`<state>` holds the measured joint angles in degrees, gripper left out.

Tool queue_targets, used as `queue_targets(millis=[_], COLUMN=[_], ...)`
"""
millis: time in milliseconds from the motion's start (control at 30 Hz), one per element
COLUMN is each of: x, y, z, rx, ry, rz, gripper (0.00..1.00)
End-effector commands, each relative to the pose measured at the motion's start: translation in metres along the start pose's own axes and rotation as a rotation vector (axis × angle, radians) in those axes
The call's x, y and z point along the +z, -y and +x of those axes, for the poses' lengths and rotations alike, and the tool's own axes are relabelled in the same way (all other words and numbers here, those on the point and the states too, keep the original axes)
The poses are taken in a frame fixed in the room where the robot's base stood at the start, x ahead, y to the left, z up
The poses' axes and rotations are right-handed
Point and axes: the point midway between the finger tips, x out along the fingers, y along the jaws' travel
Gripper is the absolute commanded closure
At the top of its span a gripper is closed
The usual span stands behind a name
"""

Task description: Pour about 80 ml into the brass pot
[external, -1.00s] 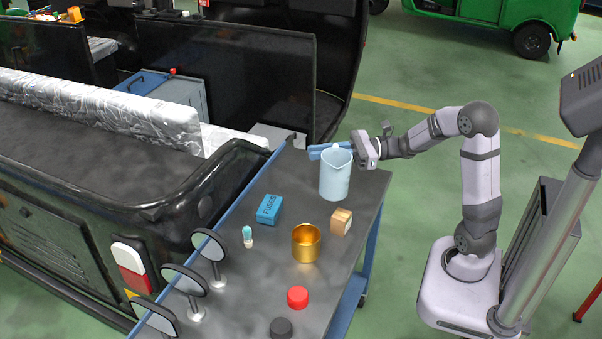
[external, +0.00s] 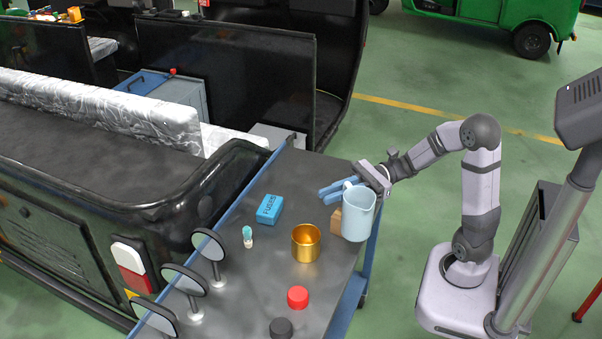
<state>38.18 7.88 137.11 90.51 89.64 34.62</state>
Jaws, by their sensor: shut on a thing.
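The brass pot (external: 306,244) stands upright on the dark bench top, its open mouth facing up. A pale blue jug (external: 358,216) is to the right of the pot, near the bench's right edge, slightly tilted. My gripper (external: 346,187) has blue fingers and is shut on the jug near its rim, at its upper left side. The jug appears held above the bench. What is inside the jug and the pot cannot be made out.
A wooden block (external: 336,222) is partly hidden behind the jug. A blue FUSES box (external: 269,209), a small teal-topped bottle (external: 247,236), a red cap (external: 297,297), a dark round piece (external: 281,327) and several mirrors (external: 209,245) share the bench top (external: 250,290).

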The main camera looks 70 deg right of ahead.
Motion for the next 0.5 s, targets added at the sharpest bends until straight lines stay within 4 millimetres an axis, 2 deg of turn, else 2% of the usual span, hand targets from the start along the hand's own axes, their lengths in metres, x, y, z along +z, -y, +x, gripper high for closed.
queue_targets(millis=[300,500], x=[-0.041,-0.054], y=[0.000,0.000], z=[0.000,0.000], rx=[-0.001,-0.001], ry=[0.001,0.002], rz=[0.005,0.002], gripper=[1.00,1.00])
